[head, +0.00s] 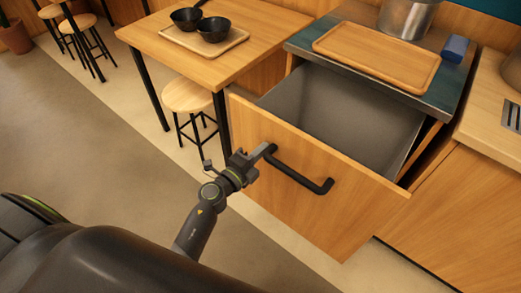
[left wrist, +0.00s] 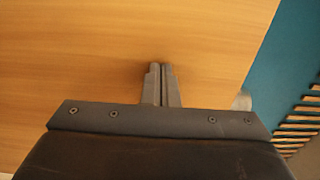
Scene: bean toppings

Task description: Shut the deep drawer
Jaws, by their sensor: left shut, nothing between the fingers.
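The deep drawer (head: 315,186) is pulled open in the head view, with a plain wooden front and a grey, empty-looking inside (head: 340,115). Its dark bar handle (head: 304,173) runs across the front. My left gripper (head: 267,151) is shut at the left end of the handle, close against the drawer front; I cannot tell whether it touches. In the left wrist view the shut fingers (left wrist: 161,85) point at a wooden surface that fills most of the picture, with nothing between them. My right gripper is out of view.
Above the drawer, a dark counter (head: 447,84) holds a wooden board (head: 378,56), a metal pot (head: 407,18) and a blue object (head: 455,48). A table (head: 215,65) with a tray (head: 180,38) and two black bowls stands left. A stool (head: 187,96) stands by it.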

